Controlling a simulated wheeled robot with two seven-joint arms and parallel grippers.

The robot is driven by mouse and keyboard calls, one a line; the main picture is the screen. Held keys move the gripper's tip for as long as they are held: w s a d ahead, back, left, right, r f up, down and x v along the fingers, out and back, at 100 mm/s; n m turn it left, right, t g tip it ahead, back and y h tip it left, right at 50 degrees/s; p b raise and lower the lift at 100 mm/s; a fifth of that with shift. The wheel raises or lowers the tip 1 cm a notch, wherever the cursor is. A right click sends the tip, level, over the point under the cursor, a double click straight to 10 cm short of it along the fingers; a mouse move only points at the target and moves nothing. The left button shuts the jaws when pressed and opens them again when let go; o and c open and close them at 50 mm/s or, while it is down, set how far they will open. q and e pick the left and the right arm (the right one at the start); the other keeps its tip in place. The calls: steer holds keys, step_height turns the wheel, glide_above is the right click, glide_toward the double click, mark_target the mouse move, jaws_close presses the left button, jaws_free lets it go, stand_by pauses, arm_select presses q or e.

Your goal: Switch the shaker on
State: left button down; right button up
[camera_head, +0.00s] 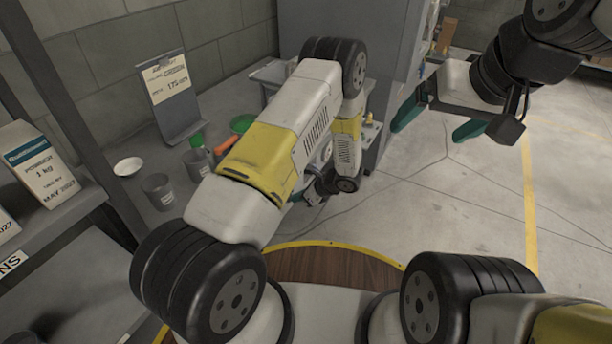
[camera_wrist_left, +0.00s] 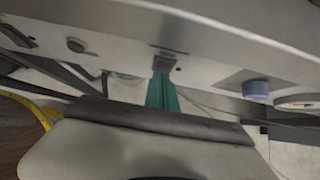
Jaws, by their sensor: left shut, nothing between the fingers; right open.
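In the left wrist view a pale grey housing (camera_wrist_left: 230,45), which seems to be the shaker, spans the top. It has a small dark rectangular switch plate (camera_wrist_left: 167,60) and a blue knob (camera_wrist_left: 256,90) to the right. My left gripper (camera_wrist_left: 161,78), with teal fingers, is shut and empty. Its tips appear right at the switch plate; I cannot tell whether they touch it. In the head view my left arm hides most of the shaker and left gripper. My right gripper (camera_head: 434,126) is open and empty over bare floor at the upper right.
A grey cabinet (camera_head: 335,30) stands at the back. On the left are a sign (camera_head: 172,88), a white bowl (camera_head: 128,166), grey cups (camera_head: 158,190) and a shelf with a boxed product (camera_head: 40,165). The concrete floor (camera_head: 480,200) at right is clear.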

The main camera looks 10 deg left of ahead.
arm_select(q)
steer(key=shift+a+f+y, duration=0.1)
steer(key=shift+a+y, duration=0.15)
steer(key=shift+y, duration=0.15)
steer(key=shift+w, duration=0.1)
steer(key=shift+a+r, duration=0.15)
steer(key=shift+r, duration=0.8)
